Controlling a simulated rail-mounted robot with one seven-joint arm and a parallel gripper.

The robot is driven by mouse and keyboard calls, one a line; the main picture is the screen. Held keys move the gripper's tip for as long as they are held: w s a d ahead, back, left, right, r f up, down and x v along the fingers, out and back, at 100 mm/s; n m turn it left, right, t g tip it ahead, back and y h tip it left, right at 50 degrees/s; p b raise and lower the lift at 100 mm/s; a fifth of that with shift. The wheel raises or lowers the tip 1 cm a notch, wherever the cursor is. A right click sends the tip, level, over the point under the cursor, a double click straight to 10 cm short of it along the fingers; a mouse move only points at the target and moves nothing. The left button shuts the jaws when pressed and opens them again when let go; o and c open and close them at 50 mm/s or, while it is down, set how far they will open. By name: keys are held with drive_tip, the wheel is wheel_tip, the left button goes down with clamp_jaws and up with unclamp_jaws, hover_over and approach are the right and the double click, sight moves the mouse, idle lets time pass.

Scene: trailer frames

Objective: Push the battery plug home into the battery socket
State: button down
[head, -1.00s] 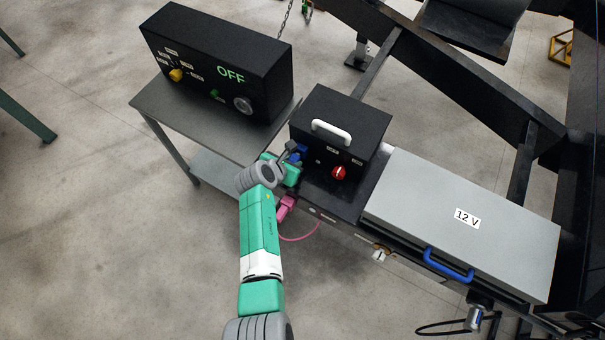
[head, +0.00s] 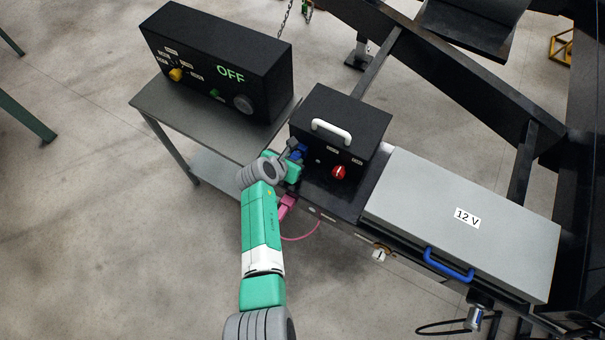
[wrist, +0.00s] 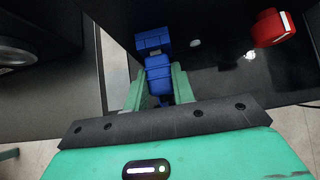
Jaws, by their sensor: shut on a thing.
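The blue battery plug (wrist: 158,76) is between the two green fingers of my gripper (wrist: 160,88) in the wrist view, and the gripper is shut on it. The blue battery socket (wrist: 152,40) is on the face of the black box (wrist: 215,30), directly ahead of the plug.
A red knob (head: 339,172) and white handle (head: 331,131) are on the black box. A grey case marked 12 V (head: 450,215) lies to the right. A black panel reading OFF (head: 215,65) stands on a grey table to the left. A pink cable (head: 300,238) hangs below my gripper.

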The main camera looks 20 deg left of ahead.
drive_tip(key=shift+w, duration=0.3)
drive_tip(key=c, duration=1.1)
unclamp_jaws()
drive_tip(key=d+p+v, duration=0.1)
drive_tip(key=p+v, duration=0.3)
drive_tip(key=v, duration=0.3)
drive_tip(key=shift+s+a+r, duration=0.25)
drive_tip(key=shift+s+a, duration=0.05)
drive_tip(key=shift+a, duration=0.2)
